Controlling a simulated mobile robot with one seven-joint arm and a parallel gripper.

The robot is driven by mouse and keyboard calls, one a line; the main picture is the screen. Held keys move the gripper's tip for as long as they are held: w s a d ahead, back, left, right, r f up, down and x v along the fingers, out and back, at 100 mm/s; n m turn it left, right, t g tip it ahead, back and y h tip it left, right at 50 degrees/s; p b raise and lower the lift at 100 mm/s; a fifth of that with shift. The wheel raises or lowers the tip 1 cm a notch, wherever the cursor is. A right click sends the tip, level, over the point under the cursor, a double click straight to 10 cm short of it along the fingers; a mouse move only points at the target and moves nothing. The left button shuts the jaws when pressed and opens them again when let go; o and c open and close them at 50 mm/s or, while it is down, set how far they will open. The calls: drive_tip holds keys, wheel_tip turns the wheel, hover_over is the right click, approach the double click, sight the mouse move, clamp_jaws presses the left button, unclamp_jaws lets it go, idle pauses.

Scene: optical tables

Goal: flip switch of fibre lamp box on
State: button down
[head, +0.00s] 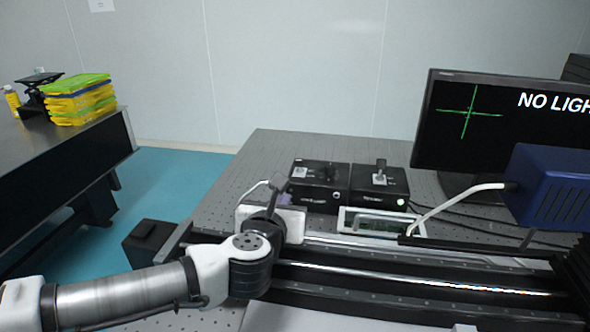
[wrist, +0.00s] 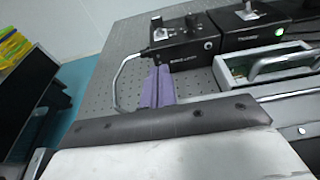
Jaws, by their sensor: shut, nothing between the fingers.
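Two black boxes stand side by side on the optical table. The left box (head: 321,188), probably the fibre lamp box, has a blurred front label, a pale switch plate on its top left and no lit lamp that I can see. It also shows in the wrist view (wrist: 186,52). Its switch (wrist: 157,24) is too small to tell which way it leans. The right box (head: 395,190) has an upright lever on top and a glowing green light. My gripper (wrist: 158,72) has purple fingers, shut and empty, in front of the left box's near-left corner; contact cannot be told.
A white-framed tray or display (head: 383,222) lies in front of the boxes, beside a long black rail (head: 400,285). A monitor (head: 480,120) showing "NO LIGH" and a blue box (head: 550,188) stand right. A pale curved tube (wrist: 117,85) runs left of the fingers.

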drive_tip(key=shift+w+d+r+p, duration=0.1)
drive_tip(key=shift+w+r+p, duration=0.1)
drive_tip(key=shift+w+p, duration=0.55)
drive_tip(key=p, duration=0.3)
approach(298, 164)
wheel_tip(298, 164, down, 4)
drive_tip(key=w, duration=0.2)
drive_tip(key=shift+w+d+r+p, duration=0.25)
drive_tip(key=shift+w+r, duration=0.1)
drive_tip(key=shift+w, duration=0.3)
drive_tip(key=shift+w+d+r+p, duration=0.1)
drive_tip(key=shift+w+r+p, duration=0.2)
drive_tip(key=shift+w, duration=0.3)
drive_tip(key=shift+w+d+r+p, duration=0.25)
drive_tip(key=shift+w+r, duration=0.1)
drive_tip(key=shift+w, duration=0.3)
drive_tip(key=shift+d+r, duration=0.1)
